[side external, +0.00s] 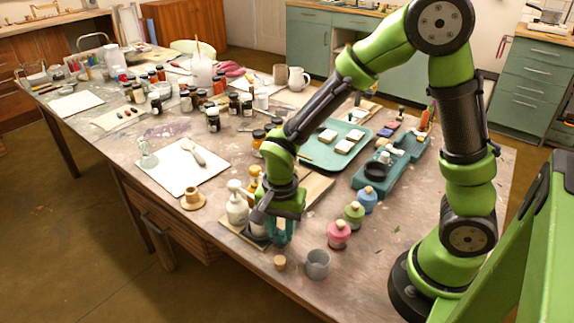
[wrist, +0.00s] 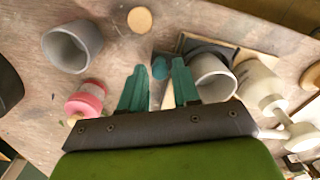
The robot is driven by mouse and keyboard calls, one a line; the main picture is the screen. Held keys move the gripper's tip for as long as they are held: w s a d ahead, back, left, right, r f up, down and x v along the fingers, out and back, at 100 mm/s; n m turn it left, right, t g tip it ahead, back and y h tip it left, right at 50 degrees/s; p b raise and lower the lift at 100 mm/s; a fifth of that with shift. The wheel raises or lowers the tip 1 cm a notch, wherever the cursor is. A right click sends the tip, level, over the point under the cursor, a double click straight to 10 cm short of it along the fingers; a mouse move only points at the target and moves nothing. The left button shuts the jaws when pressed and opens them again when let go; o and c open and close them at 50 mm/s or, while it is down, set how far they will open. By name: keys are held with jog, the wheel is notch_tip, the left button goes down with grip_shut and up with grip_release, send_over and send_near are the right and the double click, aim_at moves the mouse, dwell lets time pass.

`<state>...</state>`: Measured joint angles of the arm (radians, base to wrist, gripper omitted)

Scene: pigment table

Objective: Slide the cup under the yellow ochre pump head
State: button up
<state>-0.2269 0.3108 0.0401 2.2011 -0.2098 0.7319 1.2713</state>
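A grey cup (side external: 255,229) stands on a dark pad at the front of the pump board. In the wrist view this cup (wrist: 213,76) is just right of my right finger. My gripper (side external: 277,232) is low beside it, its teal fingers apart (wrist: 159,66). A small teal piece shows between the fingertips; I cannot tell what it is. A white pump bottle (side external: 237,206) stands behind the cup, with a yellow pump bottle (side external: 254,180) farther back, partly hidden by my arm. I cannot read any labels.
A second grey cup (side external: 317,264) stands near the table's front edge, with a cork (side external: 280,262) beside it. Pink (side external: 338,235), green (side external: 354,212) and blue (side external: 368,199) bottles stand to the right. A wooden ring-shaped piece (side external: 193,199) is at left.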

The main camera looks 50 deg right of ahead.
grip_shut()
jog(key=shift+d, duration=0.1)
jog(key=d, duration=0.7)
jog(key=shift+a, duration=0.1)
grip_release()
